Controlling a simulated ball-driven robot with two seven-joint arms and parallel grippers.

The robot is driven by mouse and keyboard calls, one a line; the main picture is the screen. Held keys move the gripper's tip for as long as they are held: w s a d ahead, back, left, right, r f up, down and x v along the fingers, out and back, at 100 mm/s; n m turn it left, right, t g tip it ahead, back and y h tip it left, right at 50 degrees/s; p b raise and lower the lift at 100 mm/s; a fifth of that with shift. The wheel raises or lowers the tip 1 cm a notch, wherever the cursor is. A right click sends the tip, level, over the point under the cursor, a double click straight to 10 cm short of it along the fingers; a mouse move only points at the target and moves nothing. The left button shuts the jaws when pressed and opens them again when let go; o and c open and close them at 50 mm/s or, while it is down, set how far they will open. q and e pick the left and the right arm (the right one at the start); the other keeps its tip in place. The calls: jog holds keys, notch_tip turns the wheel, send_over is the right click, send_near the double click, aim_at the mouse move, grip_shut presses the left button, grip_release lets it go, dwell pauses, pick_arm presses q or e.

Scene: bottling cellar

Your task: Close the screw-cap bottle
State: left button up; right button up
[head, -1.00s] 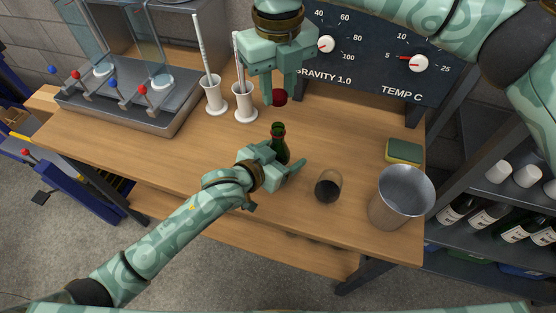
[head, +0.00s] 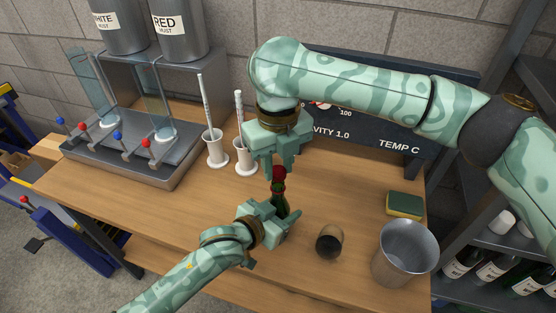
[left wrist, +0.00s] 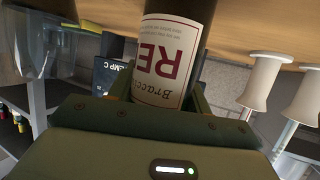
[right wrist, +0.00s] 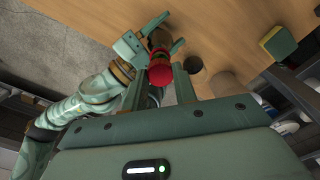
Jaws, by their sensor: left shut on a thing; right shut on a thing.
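The green bottle (head: 281,203) stands on the wooden table. My left gripper (head: 282,224) is shut around its body, low down. In the left wrist view its white label (left wrist: 165,62) shows upside down between the fingers. The dark red cap (head: 278,172) is between the fingertips of my right gripper (head: 279,168), which is shut on it from above. The cap is at the bottle's mouth, in line with the neck; I cannot tell whether it is seated. The right wrist view shows the cap (right wrist: 160,75) in front of the bottle, hiding the mouth.
Two white cylinders (head: 215,150) with rods stand behind left, beside the filling machine (head: 130,150). Bare table lies left of the bottle.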

jog(key=shift+f, duration=0.1)
jog(key=shift+f, duration=0.8)
jog(key=shift+f, duration=0.55)
